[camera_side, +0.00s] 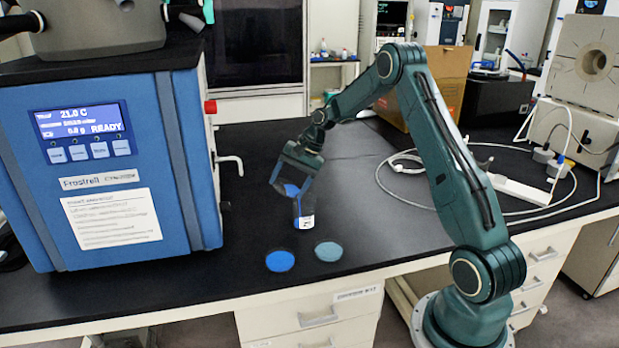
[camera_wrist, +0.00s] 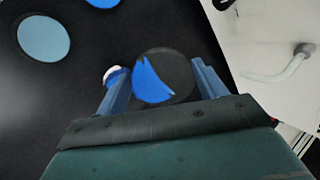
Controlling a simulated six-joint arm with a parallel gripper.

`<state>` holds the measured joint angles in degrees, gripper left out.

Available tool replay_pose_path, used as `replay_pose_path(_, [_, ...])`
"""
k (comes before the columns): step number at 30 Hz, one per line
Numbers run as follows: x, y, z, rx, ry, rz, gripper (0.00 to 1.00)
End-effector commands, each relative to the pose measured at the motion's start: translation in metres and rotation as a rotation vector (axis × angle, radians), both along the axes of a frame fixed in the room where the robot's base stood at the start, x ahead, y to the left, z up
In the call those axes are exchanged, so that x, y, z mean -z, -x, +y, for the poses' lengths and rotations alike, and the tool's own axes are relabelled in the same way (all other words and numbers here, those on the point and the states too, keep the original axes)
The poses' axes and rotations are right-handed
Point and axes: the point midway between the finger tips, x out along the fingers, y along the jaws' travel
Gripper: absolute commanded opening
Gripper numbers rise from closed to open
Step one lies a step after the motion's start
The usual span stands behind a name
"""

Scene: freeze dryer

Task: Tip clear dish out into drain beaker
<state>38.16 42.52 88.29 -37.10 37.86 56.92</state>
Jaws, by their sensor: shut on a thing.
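My gripper (camera_side: 290,197) is low over the bench, right of the blue machine. Its two fingers also show in the wrist view (camera_wrist: 158,76), apart, with a round dark-looking see-through dish (camera_wrist: 182,70) between them. A bright blue patch (camera_wrist: 150,82) fills part of the dish's outline; I cannot tell whether it is liquid or something seen through it. In the side view blue (camera_side: 291,190) shows between the fingers. A small white-labelled part (camera_side: 305,221) is at the lower finger. I cannot make out a drain beaker for certain.
A blue disc (camera_side: 280,261) and a paler blue disc (camera_side: 328,251) lie flat near the bench's front edge. The blue freeze dryer (camera_side: 120,175) stands left, its valve handle (camera_side: 230,160) sticking out. White cables (camera_side: 400,185) and a cardboard box (camera_side: 445,75) are right and behind.

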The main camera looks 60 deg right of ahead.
Motion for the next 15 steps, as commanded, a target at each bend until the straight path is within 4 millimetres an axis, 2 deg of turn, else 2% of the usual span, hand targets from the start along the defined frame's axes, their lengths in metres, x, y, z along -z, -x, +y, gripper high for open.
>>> replay_pose_path(15, [-0.0005, 0.0034, -0.0030, -0.002, -0.022, -0.022, 0.48])
